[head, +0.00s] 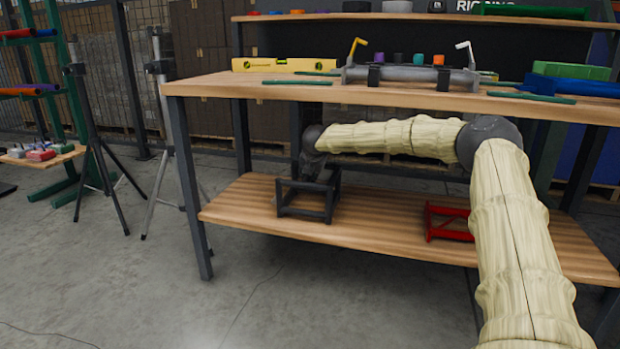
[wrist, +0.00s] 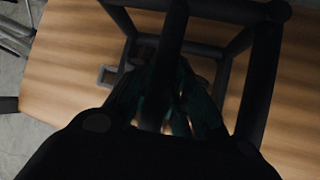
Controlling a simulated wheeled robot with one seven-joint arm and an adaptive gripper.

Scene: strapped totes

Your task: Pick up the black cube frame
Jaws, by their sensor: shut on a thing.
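The black cube frame (head: 307,210) is at the left part of the workbench's lower wooden shelf in the head view. My arm reaches in under the bench top, and my gripper (head: 314,165) is at the frame's upper side. In the wrist view, the frame's dark bars (wrist: 262,75) fill the upper middle and right. My gripper's fingers (wrist: 165,105) are closed around one bar there. The fingertips are dark and partly hidden by the bar. I cannot tell whether the frame touches the shelf.
A red frame (head: 449,222) sits to the right on the lower shelf (head: 370,235). The bench top (head: 400,97) passes just above my forearm. A bench leg (head: 189,190) and tripods (head: 95,150) stand to the left. The shelf's front middle is clear.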

